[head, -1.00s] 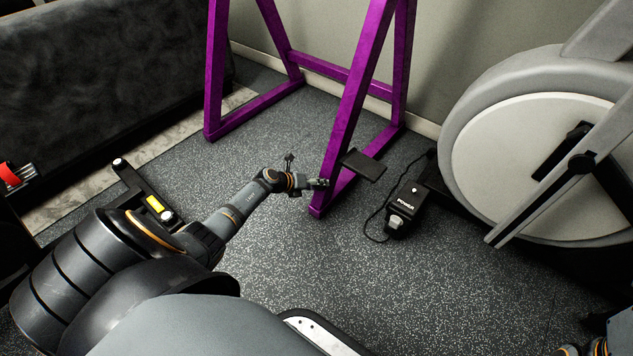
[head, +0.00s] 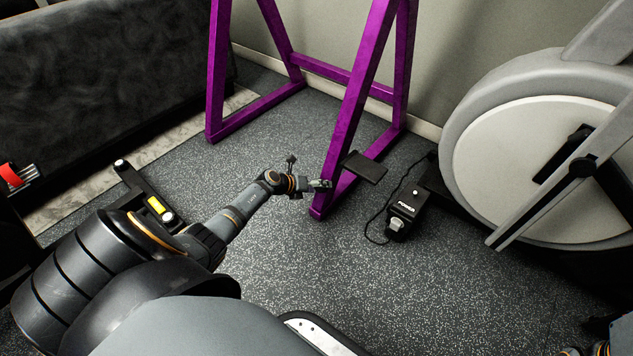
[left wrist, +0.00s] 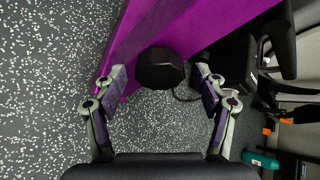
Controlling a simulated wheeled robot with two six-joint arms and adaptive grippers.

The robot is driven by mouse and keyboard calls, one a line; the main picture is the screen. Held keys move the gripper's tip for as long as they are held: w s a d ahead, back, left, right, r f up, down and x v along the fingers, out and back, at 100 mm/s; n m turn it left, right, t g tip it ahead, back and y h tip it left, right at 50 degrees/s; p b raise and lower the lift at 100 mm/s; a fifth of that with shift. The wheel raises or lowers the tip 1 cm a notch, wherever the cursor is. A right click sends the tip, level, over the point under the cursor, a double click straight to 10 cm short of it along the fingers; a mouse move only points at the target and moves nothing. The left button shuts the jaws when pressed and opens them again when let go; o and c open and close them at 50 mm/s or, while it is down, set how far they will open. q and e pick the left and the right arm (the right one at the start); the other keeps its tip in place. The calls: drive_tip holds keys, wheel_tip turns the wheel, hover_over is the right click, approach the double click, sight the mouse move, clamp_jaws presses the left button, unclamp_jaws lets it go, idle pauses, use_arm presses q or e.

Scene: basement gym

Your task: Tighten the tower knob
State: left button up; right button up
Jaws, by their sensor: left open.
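The tower knob (left wrist: 160,68) is a dark, many-sided knob on the purple tower frame (left wrist: 150,25). In the left wrist view it shows between the tips of my left gripper (left wrist: 160,76), which is open, with a gap on both sides. I cannot tell how deep the knob sits between the fingers. In the head view my left gripper (head: 320,184) is at the lower part of the near purple upright (head: 343,130); the knob is too small or hidden to make out there.
A black plate (head: 364,167) sticks out from the purple frame's right side. A black box marked POWER (head: 405,211) stands on the floor with its cable. A large grey wheel machine (head: 530,165) stands at the right. The speckled floor (head: 330,270) is clear in front.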

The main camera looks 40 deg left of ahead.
use_arm(q)
drive_tip(key=shift+s+a+r, duration=0.1)
drive_tip(key=shift+s+a, duration=0.1)
drive_tip(key=v, duration=1.1)
drive_tip(key=shift+s+r, duration=0.15)
drive_tip(key=shift+r, duration=0.05)
drive_tip(key=shift+d, duration=0.1)
